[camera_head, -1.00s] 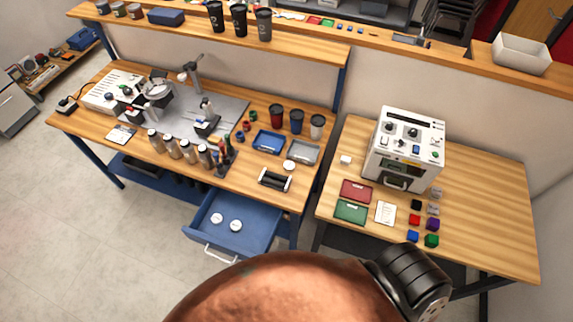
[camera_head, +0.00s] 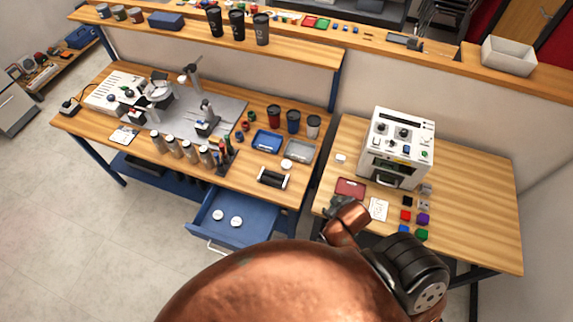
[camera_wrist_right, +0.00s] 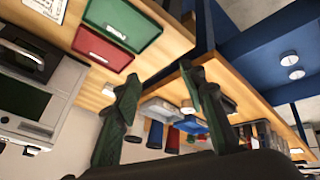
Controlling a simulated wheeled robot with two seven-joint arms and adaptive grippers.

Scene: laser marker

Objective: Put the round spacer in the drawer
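A white round piece, apparently the round spacer (camera_head: 287,164), lies on the left workbench beside the grey tray. A small white shape (camera_wrist_right: 187,106) between my fingers in the wrist view may be it. The blue drawer (camera_head: 255,228) under this bench is pulled out. Two white round pieces (camera_head: 218,215) (camera_head: 236,221) lie in it, and the drawer also shows in the wrist view (camera_wrist_right: 265,48). My right gripper (camera_head: 338,204) is over the front left of the right table. Its fingers (camera_wrist_right: 160,82) are apart and empty. My left gripper is not in view.
A black roller fixture (camera_head: 273,178), a blue tray (camera_head: 267,141), a grey tray (camera_head: 298,150) and cups surround the white piece. The right table holds a white machine (camera_head: 398,140), a red tray (camera_head: 350,187) and several coloured cubes. The two tables stand apart.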

